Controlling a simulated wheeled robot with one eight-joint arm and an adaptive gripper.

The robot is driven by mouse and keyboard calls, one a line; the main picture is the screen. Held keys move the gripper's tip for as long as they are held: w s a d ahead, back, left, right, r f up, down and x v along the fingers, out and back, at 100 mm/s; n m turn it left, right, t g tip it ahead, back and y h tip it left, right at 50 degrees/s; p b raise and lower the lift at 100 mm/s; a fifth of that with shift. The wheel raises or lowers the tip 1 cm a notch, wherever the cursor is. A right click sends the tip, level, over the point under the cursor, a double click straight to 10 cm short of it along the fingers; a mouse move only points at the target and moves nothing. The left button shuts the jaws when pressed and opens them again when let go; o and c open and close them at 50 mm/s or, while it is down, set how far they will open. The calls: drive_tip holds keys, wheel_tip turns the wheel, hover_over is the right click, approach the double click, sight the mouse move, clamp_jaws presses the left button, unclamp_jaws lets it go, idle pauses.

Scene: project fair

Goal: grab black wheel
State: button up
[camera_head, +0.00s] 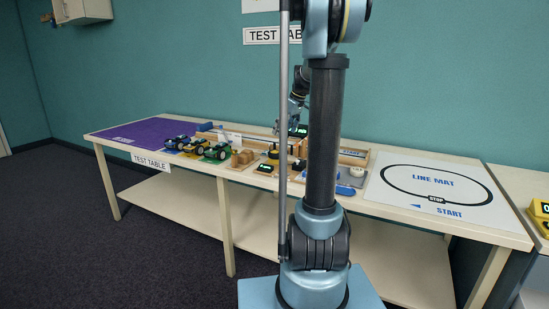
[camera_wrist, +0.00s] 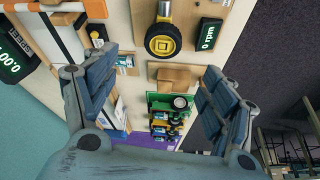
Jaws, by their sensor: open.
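A black wheel (camera_wrist: 163,40) with a yellow hub shows in the wrist view, upper middle. It sits on the end of a grey and yellow cylindrical part on a wooden board (camera_wrist: 190,60). My gripper (camera_wrist: 162,66) is open, with one finger left of the wheel and one right of it in the picture. Nothing is between the fingers' pads, and the wheel is apart from them. In the head view my gripper (camera_head: 292,122) hangs over the middle of the table, partly hidden by my arm; the wheel is too small there to tell for sure.
A black display reading 0 rpm (camera_wrist: 208,35) stands right of the wheel. A tan wooden block (camera_wrist: 174,77) and a green toy car (camera_wrist: 170,104) lie below it in the wrist view. The test table (camera_head: 247,183) also bears a purple mat (camera_head: 130,131) and a line mat (camera_head: 420,205).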

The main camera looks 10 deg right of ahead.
hover_over(276, 152)
drive_tip(key=s+d, duration=0.1)
drive_tip(key=d, duration=0.1)
wheel_tip(276, 152, down, 6)
drive_tip(key=shift+s+a+r, duration=0.1)
drive_tip(key=shift+s+r, duration=0.05)
drive_tip(key=shift+x, duration=2.75)
drive_tip(key=shift+s+a, duration=0.15)
drive_tip(key=c, duration=1)
